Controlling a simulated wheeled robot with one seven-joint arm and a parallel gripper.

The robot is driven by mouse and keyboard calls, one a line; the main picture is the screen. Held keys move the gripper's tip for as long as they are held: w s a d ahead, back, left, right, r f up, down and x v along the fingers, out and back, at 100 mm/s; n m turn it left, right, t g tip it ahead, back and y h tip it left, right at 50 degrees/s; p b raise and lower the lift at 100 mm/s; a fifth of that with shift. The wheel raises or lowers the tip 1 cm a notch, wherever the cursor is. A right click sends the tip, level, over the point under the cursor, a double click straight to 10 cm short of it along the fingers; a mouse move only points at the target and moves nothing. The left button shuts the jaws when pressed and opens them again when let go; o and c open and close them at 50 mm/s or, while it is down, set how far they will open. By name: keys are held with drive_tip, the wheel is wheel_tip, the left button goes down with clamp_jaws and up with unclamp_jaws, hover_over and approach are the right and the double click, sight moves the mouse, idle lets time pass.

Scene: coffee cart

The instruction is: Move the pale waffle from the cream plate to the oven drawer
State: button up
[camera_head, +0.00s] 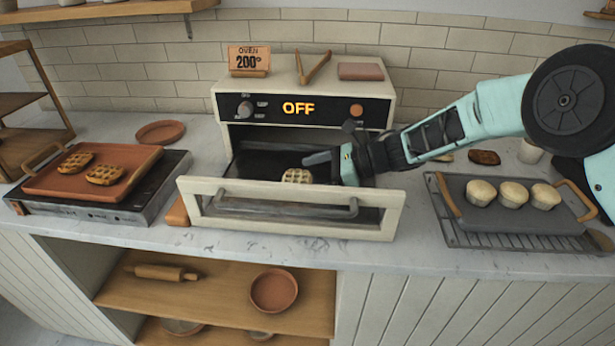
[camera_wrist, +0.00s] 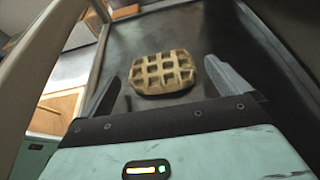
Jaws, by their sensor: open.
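The pale waffle (camera_head: 297,176) is inside the pulled-out oven drawer (camera_head: 290,218), lying on its dark floor. In the wrist view the waffle (camera_wrist: 162,72) lies flat on the dark surface, with bare space around it. My gripper (camera_head: 318,158) reaches into the drawer from the right, close beside the waffle. Its two fingers are spread, one to each side of the waffle in the wrist view, with gaps between them and it. I see no cream plate; my arm covers part of the counter on the right.
The oven (camera_head: 300,105) display reads OFF, and a sign (camera_head: 249,59) on top reads 200°. Left stands a terracotta tray (camera_head: 60,187) with two browned waffles. Right, a grey tray (camera_head: 500,222) holds three muffins. The drawer's front panel and side walls surround my gripper closely.

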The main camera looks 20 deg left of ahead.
drive_tip(key=b+v, duration=0.2)
drive_tip(key=v, duration=0.9)
drive_tip(key=shift+d, duration=0.1)
